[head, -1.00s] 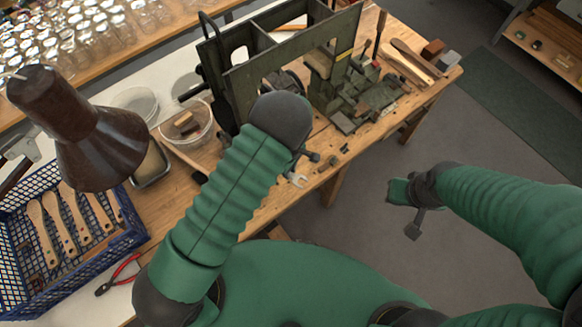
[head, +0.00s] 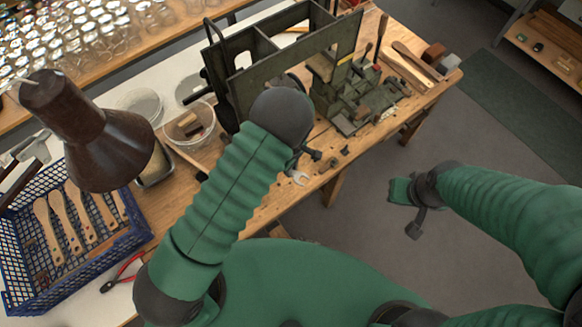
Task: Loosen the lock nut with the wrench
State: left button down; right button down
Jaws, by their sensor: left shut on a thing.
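My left gripper (head: 308,158) is over the front edge of the workbench, mostly hidden behind my own dark wrist; only a small dark part of it shows. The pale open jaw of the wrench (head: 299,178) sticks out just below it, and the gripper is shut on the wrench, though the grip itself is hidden. The dark green tufting machine (head: 300,60) stands on the bench just beyond. I cannot make out the lock nut. My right gripper (head: 408,205) hangs over the floor at the right, away from the bench; its finger opening is unclear.
A brown lamp (head: 85,135) and a blue crate (head: 70,270) of wooden handles are at the left. A clear bowl (head: 190,125) with blocks stands near the machine. Red pliers (head: 122,272) lie by the crate. Small dark parts (head: 335,160) lie at the bench's front edge.

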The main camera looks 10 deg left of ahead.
pick_arm(q)
jog(key=shift+r+p, duration=0.9)
jog(key=shift+r, duration=0.45)
